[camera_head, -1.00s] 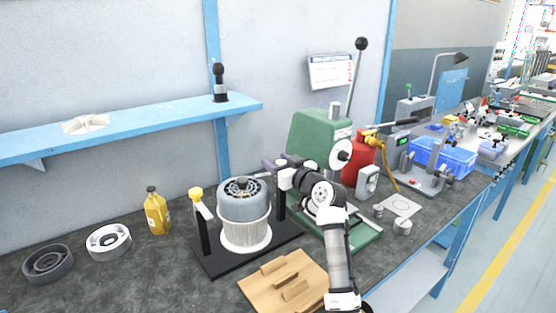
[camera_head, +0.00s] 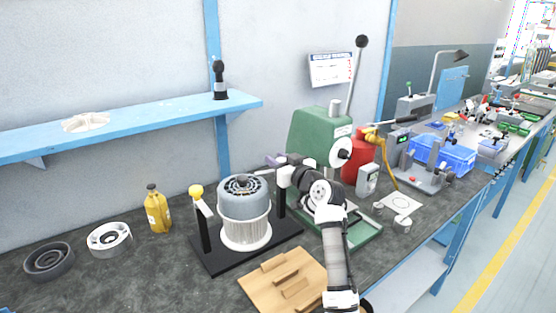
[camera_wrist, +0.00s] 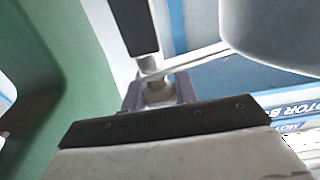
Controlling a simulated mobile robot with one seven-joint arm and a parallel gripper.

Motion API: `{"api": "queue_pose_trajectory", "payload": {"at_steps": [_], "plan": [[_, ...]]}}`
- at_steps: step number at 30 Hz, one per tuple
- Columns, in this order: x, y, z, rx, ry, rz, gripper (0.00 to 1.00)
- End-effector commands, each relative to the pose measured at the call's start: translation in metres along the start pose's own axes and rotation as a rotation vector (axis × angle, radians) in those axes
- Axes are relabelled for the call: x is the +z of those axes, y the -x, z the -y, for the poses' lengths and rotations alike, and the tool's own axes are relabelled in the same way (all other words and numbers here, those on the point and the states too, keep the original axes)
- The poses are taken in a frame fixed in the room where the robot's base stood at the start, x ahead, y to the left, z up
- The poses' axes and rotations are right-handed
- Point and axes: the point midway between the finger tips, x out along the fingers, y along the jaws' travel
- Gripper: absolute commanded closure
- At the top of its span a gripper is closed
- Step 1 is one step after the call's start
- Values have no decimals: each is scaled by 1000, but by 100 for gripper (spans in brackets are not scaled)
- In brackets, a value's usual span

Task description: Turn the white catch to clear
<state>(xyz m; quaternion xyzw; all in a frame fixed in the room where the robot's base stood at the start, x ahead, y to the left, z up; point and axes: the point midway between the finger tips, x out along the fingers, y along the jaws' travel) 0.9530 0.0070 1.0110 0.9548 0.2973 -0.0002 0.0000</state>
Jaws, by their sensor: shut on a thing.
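The grey motor (camera_head: 244,200) sits upright in the stand. My wrist hides most of the catch there.
A second catch with a yellow knob (camera_head: 196,191) is on the left post. A green press (camera_head: 308,140) stands close behind my gripper. A wooden board (camera_head: 262,290) lies in front of the stand. A yellow bottle (camera_head: 157,210) and two rings are at the left.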

Motion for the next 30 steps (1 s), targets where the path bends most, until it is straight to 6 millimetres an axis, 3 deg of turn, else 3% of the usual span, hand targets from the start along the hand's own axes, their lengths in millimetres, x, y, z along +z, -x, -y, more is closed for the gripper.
{"api": "queue_pose_trajectory", "payload": {"at_steps": [30], "plan": [[-2, 2, -7, 488, -1, 0, 100]]}}
